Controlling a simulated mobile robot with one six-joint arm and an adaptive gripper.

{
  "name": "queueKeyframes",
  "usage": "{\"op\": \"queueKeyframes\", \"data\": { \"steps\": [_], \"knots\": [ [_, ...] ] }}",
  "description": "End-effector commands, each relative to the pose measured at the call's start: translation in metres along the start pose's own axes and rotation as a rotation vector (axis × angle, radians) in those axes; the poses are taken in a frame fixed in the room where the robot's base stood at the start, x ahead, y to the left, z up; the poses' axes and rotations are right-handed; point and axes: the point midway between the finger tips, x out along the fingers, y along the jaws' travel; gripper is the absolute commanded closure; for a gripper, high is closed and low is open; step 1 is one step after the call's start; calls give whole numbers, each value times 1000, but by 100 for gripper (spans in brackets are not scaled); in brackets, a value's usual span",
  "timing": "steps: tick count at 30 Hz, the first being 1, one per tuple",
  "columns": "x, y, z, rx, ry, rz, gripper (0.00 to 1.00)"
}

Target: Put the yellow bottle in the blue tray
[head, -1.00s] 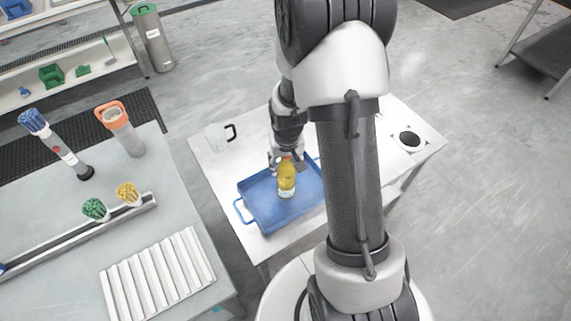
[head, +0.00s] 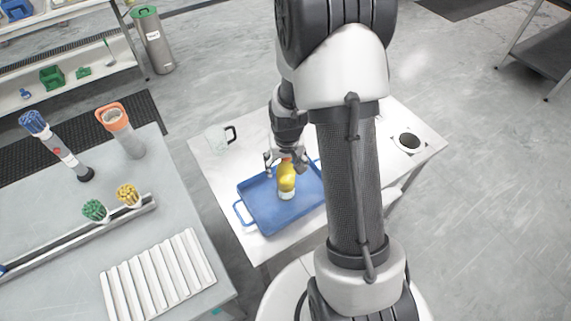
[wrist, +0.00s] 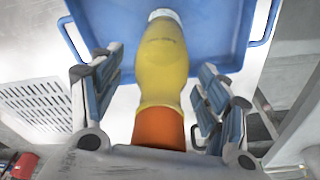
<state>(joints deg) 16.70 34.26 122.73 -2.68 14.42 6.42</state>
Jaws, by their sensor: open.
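The yellow bottle (head: 286,178) has an orange cap and a pale base, and stands in the blue tray (head: 262,218), near its middle. In the wrist view the bottle (wrist: 162,65) lies between the fingers, cap end nearest my gripper, with the tray (wrist: 222,22) beyond it. My gripper (head: 285,163) is over the bottle's top. Its two fingers are spread, one on each side of the bottle (wrist: 160,82), with visible gaps. My arm hides part of the tray's right side.
A clear mug with a black handle (head: 220,138) stands behind the tray on the white table (head: 205,165). A round dark opening (head: 408,140) is at the table's right. The left bench holds brush-like tools (head: 97,209) and a ribbed white rack (head: 155,277).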

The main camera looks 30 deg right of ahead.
Motion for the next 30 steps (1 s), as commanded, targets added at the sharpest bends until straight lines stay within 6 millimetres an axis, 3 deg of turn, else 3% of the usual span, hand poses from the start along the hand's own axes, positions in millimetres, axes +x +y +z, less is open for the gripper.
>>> {"op": "queueKeyframes", "data": {
  "steps": [15,23,26,30],
  "knots": [
    [-100,0,-1,0,3,0,31],
    [-128,-2,0,-6,7,-1,31],
    [-153,-10,4,-30,29,-6,31],
    [-213,-26,25,-91,81,-21,31]
  ]
}}
